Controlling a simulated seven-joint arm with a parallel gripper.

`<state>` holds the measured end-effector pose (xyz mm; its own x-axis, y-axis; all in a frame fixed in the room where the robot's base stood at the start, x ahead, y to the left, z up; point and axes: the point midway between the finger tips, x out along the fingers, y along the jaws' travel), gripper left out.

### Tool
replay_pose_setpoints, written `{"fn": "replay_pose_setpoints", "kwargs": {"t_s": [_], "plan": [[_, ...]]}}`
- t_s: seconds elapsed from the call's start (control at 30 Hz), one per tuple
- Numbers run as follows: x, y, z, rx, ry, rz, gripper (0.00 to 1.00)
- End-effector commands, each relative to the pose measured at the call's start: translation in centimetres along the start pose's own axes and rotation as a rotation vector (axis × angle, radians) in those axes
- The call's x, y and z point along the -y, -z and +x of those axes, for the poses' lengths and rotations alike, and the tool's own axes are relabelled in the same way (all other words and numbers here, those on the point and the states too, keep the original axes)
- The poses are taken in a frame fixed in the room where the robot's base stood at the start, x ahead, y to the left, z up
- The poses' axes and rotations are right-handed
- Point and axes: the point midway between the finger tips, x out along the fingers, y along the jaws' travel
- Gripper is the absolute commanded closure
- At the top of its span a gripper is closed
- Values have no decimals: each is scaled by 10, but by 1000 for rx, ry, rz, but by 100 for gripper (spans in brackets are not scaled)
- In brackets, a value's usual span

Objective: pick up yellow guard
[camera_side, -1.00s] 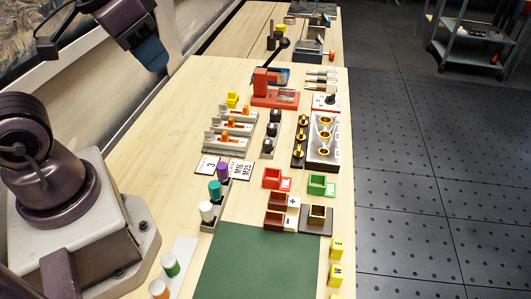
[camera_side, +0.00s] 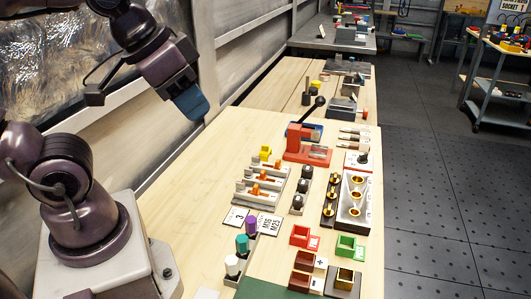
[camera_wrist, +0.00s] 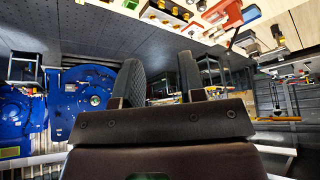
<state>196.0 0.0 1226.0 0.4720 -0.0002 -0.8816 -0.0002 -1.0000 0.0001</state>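A small yellow block (camera_side: 265,152), which looks like the yellow guard, sits on the wooden bench at the far end of the row of grey holders with orange parts. It is upright and stands free of my gripper. My gripper (camera_side: 190,104) hangs in the air to the left of and above the bench, apart from the block. In the wrist view, my gripper's two dark fingers (camera_wrist: 161,75) stand apart with nothing held between them.
A red press with a black lever (camera_side: 308,140) stands just beyond the yellow block. Grey holders (camera_side: 262,187), black knobs (camera_side: 302,190) and a metal plate with brass cups (camera_side: 356,198) stand nearby. The bench's left side is clear. Large blue machines (camera_wrist: 85,97) show in the wrist view.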

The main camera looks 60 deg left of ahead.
Motion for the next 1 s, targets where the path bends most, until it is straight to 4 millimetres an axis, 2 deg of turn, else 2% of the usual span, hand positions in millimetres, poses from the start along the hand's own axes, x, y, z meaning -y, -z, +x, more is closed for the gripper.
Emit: {"fn": "replay_pose_setpoints", "kwargs": {"t_s": [0.07, 0.23, 0.57, 0.73, 1.0], "plan": [[0, 0, 0, 0, 0, 0, 63], [0, 0, 0, 0, 0, 0, 26], [4, 0, 1, 4, 10, -18, 26], [26, -4, 28, 144, 52, -115, 26], [83, 33, 78, 346, 52, -412, 26]]}}
